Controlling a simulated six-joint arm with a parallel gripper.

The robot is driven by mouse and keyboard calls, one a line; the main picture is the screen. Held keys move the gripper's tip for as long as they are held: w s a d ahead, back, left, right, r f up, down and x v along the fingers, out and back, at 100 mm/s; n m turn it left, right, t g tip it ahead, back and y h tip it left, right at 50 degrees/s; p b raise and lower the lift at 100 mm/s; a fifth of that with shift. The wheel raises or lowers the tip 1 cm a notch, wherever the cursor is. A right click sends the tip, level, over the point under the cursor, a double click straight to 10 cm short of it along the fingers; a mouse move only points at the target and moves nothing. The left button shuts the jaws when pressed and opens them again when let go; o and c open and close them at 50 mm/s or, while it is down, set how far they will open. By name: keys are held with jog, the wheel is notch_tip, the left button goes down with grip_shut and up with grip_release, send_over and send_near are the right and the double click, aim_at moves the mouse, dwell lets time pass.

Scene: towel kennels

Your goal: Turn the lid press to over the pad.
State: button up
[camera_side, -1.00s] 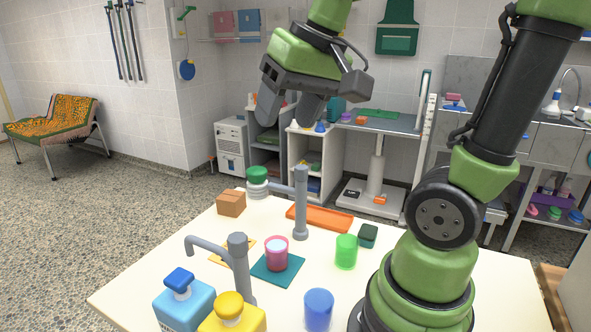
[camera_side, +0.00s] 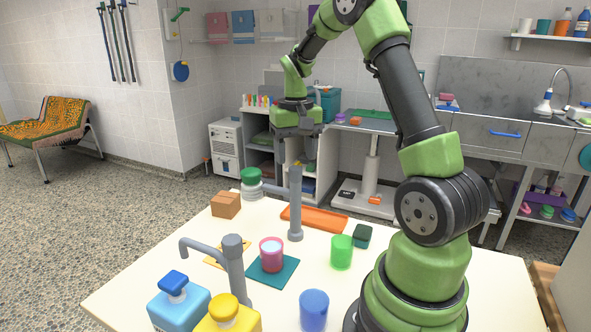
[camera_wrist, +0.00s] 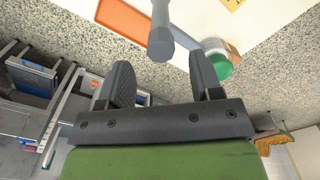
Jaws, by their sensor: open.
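The lid press is a grey post (camera_side: 296,205) with a side arm ending in a white head with a green top (camera_side: 251,180). The arm points left, and the head is apart from the teal pad (camera_side: 288,275). A pink cup (camera_side: 271,256) stands on that pad. My gripper (camera_side: 297,158) is open, fingers down, near the top of the post in the side view. In the wrist view the gripper (camera_wrist: 163,82) is open and empty; the post (camera_wrist: 160,42) shows ahead between the fingers, and the green top (camera_wrist: 221,66) lies right of it, beyond the right finger.
A second grey post with a spout (camera_side: 232,265) stands front left. Blue (camera_side: 178,305) and yellow (camera_side: 228,318) bottles are in front. An orange tray (camera_side: 314,218), a green cup (camera_side: 341,252), a blue cup (camera_side: 314,308), a dark green block (camera_side: 362,236) and a brown box (camera_side: 226,205) surround the press.

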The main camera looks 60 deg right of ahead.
aim_at(296, 168)
jog(key=shift+f, duration=2.15)
grip_shut()
